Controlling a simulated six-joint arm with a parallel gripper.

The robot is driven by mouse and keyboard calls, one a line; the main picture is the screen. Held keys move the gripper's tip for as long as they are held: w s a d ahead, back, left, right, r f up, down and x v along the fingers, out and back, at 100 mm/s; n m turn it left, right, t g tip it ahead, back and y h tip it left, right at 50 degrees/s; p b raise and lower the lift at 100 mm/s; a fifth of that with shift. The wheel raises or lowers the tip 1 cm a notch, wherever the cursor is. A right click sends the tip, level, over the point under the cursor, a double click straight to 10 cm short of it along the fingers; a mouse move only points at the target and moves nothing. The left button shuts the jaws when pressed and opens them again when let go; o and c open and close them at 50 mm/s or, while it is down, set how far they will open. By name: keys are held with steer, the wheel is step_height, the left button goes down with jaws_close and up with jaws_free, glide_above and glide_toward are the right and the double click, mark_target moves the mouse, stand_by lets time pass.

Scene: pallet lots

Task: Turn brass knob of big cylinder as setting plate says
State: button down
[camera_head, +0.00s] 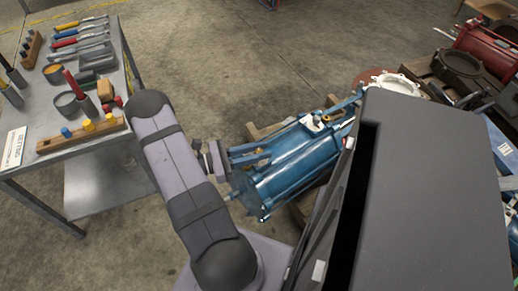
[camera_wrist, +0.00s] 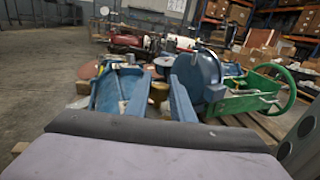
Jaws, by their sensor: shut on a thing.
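The big blue cylinder (camera_head: 290,168) lies on a wooden pallet in the middle of the head view. My gripper (camera_head: 262,152) reaches in from the left above its near end, its blue fingers on a small brass knob (camera_head: 259,150). In the wrist view, the two blue fingers of my gripper (camera_wrist: 152,84) stand either side of the brass knob (camera_wrist: 158,92), shut on it. The knob's setting mark is too small to read. A white plate with dark lettering (camera_head: 14,147) lies on the bench at the left; its text is not legible.
A steel bench (camera_head: 75,165) with tools, cups and wooden racks stands at the left. A red machine part (camera_head: 487,45) sits on a pallet at the back right. A green handwheel (camera_wrist: 280,85) stands right of the fingers. Open concrete floor lies behind the cylinder.

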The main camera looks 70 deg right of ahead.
mark_target(259, 151)
steer(key=m+g+y, duration=0.1)
steer(key=m+y, duration=0.1)
steer(key=y, duration=0.1)
steer(key=m+g+y+b, duration=0.1)
steer(key=m+g+y, duration=0.1)
steer(key=y, duration=0.1)
steer(key=shift+f, duration=0.2)
steer(key=shift+r+m+g+y+b, duration=0.1)
steer(key=shift+m+g+y+b, duration=0.65)
steer(key=shift+m+y, duration=0.95)
steer(key=shift+y, duration=0.5)
steer(key=c, duration=1.5)
jaws_free()
steer(key=shift+r+n, duration=0.1)
steer(key=shift+n, duration=0.2)
steer(key=shift+c, duration=0.2)
steer(key=shift+r, duration=0.1)
step_height(259, 151, up, 10)
steer(key=p, duration=0.4)
